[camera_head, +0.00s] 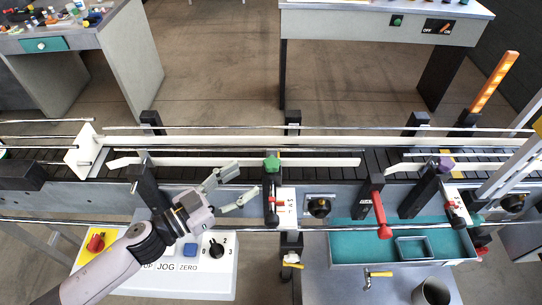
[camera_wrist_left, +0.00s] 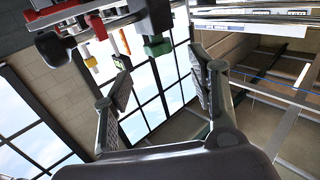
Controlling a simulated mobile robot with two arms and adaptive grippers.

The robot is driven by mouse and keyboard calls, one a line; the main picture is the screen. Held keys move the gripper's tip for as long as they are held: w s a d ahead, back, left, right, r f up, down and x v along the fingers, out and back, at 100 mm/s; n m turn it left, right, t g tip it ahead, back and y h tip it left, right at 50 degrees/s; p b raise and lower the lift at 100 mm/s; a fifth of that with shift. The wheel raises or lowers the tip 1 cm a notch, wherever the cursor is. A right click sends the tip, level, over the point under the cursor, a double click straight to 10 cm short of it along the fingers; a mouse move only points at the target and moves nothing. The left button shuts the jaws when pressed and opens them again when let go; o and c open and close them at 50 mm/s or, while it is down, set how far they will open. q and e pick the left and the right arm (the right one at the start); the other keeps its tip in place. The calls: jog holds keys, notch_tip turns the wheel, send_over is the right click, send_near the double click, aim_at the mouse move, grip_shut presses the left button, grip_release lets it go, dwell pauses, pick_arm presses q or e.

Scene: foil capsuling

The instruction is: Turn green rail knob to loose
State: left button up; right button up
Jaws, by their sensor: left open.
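The green rail knob (camera_head: 271,164) sits on top of a black post at the front edge of the conveyor, in the middle of the head view. My left gripper (camera_head: 246,182) is open and empty, just left of the knob and apart from it, its fingers pointing towards the post. In the left wrist view the open fingers (camera_wrist_left: 160,82) have nothing between them. A green part (camera_wrist_left: 157,46), seemingly the knob, shows above and between them. A white label plate (camera_head: 285,208) with a red pointer is beside the post; its marks are too small to read. My right gripper is not in view.
A purple knob (camera_head: 445,164) tops a similar post to the right. A red lever (camera_head: 381,215) and a black dial (camera_head: 319,206) are on the conveyor front. Below my left arm is a control box (camera_head: 215,275). A teal tray (camera_head: 345,240) lies at lower right.

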aim_at(265, 168)
pick_arm(q)
jog(key=p+x, duration=0.2)
jog(key=x, duration=0.7)
jog(key=shift+d, duration=0.25)
jog(key=shift+c, duration=0.3)
jog(key=c, duration=1.1)
